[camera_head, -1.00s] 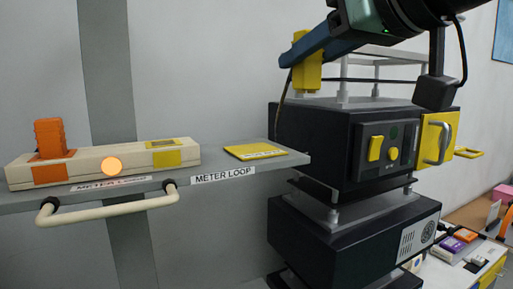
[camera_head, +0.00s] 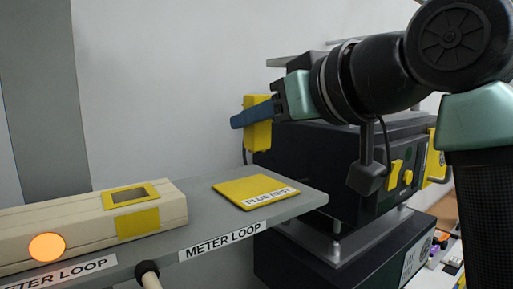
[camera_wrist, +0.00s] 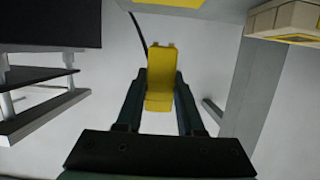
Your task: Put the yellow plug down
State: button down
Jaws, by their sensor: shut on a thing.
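The yellow plug (camera_head: 257,124) is held between the fingers of my gripper (camera_head: 240,121), in the air behind and above the shelf. In the wrist view the plug (camera_wrist: 160,78) sits between both fingers (camera_wrist: 160,95), with a dark cord running up from it. A flat yellow pad labelled "PLUG REST" (camera_head: 245,190) lies on the grey shelf (camera_head: 205,215), below the plug and toward the camera; nothing is on it. The plug is clear of the pad and shelf.
A cream meter box (camera_head: 90,222) with a lit orange lamp (camera_head: 46,247) stands on the shelf at left, beside the pad. A black stacked unit (camera_head: 300,160) stands close at right behind my arm. A white handle (camera_head: 149,276) sticks out at the shelf front.

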aim_at(264, 146)
jog(key=shift+w+a+f, duration=0.1)
jog(key=shift+w+f, duration=0.05)
jog(key=shift+f, duration=0.2)
jog(key=f, duration=0.1)
jog(key=f+p, duration=0.1)
jog(key=f, duration=0.1)
jog(key=shift+w+a+f, duration=0.15)
jog(key=shift+w+f, duration=0.05)
jog(key=shift+f, duration=0.05)
jog(key=shift+s+f+p, duration=0.15)
jog(key=shift+f+p, duration=0.2)
jog(key=shift+f, duration=0.05)
jog(key=shift+w+a+f, duration=0.1)
jog(key=shift+w, duration=0.1)
jog(key=shift+f, duration=0.15)
jog(key=c, duration=0.5)
grip_release()
jog(key=shift+s, duration=0.1)
